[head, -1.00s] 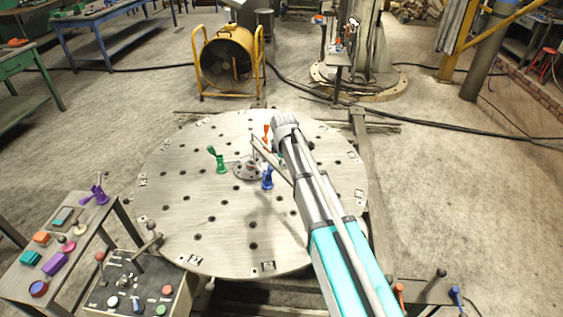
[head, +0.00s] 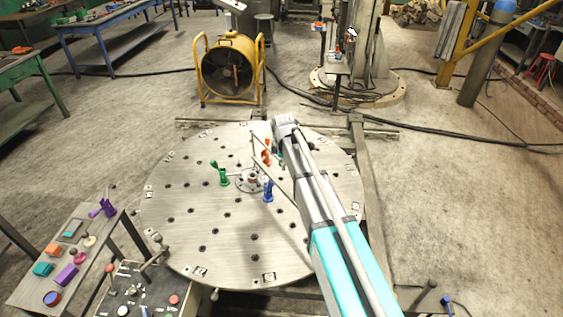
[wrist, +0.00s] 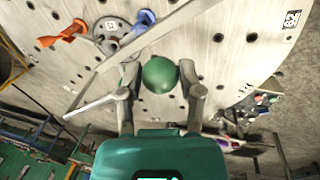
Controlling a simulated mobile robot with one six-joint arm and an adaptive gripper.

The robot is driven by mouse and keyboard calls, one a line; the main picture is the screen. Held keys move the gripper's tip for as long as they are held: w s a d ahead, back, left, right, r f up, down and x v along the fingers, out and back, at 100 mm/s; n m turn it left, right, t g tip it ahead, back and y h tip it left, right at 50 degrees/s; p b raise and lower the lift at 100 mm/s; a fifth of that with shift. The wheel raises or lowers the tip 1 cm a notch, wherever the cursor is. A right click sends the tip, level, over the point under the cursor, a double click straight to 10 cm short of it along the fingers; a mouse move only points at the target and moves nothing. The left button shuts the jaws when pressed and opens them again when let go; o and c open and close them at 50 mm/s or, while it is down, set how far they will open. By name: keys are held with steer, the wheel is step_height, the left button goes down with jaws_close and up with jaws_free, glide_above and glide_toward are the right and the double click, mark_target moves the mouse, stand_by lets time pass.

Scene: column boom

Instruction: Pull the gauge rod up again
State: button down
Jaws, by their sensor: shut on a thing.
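In the wrist view my gripper (wrist: 161,92) is shut on a smooth green ball knob (wrist: 159,75). A long thin grey bar (wrist: 90,93) runs diagonally behind the knob. In the head view, thin grey bars (head: 275,178) show left of my arm, above the round table; I cannot tell which part is the gauge rod's shaft. In the head view my gripper is mostly hidden behind my arm.
Green (head: 222,178), orange (head: 266,152) and blue (head: 268,190) clamps stand around the hub on the drilled round table (head: 180,235). A side table (head: 30,295) with coloured parts and a control box (head: 150,300) stand at the lower left. A yellow fan (head: 228,70) stands behind.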

steer(key=shift+w+a+r, duration=0.1)
steer(key=shift+w, duration=0.15)
steer(key=c, duration=0.7)
jaws_free()
steer(key=o, duration=0.4)
steer(key=shift+s+r, duration=0.1)
steer(key=shift+s, duration=0.1)
steer(key=shift+o, duration=0.2)
